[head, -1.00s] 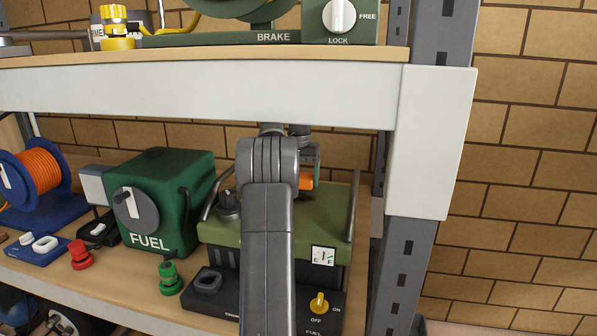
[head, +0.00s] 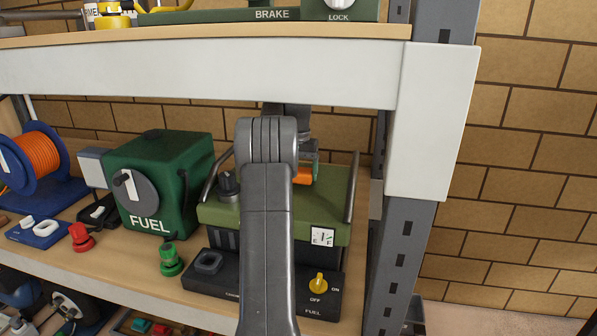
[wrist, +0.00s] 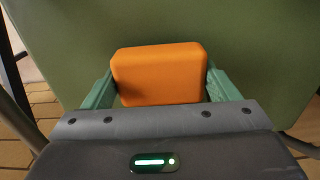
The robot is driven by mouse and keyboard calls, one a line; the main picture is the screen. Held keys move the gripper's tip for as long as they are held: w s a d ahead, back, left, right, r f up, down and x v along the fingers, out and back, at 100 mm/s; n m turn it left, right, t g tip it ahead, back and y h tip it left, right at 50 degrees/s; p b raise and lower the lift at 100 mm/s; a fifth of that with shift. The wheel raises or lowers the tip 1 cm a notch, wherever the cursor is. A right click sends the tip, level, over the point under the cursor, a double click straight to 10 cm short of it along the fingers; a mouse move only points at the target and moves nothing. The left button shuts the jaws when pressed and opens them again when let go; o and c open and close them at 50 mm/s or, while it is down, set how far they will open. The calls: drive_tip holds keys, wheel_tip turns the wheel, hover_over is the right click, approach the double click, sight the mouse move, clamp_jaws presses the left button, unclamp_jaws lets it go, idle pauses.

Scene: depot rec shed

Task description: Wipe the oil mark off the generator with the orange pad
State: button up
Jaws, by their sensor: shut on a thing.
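The generator (head: 328,205) has an olive green top and a black front base, and stands on the shelf behind my arm. Its green surface (wrist: 240,40) fills most of the wrist view. The orange pad (wrist: 160,72) is between the two green fingers of my gripper (wrist: 160,85), which is shut on it. In the head view a small part of the pad (head: 303,174) shows above the generator's top, right of my arm. I cannot tell whether the pad touches the surface. No oil mark shows in either view; the pad, gripper or arm may hide it.
A green fuel box (head: 160,180) stands left of the generator, with a red knob (head: 82,237) and green knob (head: 171,260) in front. An orange cable reel (head: 35,165) is farther left. The upper shelf (head: 200,75) hangs above, and a grey post (head: 401,250) stands at right.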

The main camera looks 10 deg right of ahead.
drive_tip(key=shift+f+b, duration=0.35)
drive_tip(key=shift+f, duration=0.65)
idle(0.3)
drive_tip(key=shift+w+d+r+p, duration=0.1)
drive_tip(key=shift+w+d+p, duration=0.2)
drive_tip(key=shift+w, duration=0.55)
drive_tip(key=shift+w+d+p, duration=0.1)
drive_tip(key=shift+w+d, duration=0.3)
drive_tip(key=shift+w, duration=0.45)
drive_tip(key=shift+w+d, duration=0.3)
drive_tip(key=shift+w, duration=0.4)
drive_tip(key=shift+w+d, duration=0.25)
drive_tip(key=shift+w, duration=0.4)
drive_tip(key=shift+a, duration=0.1)
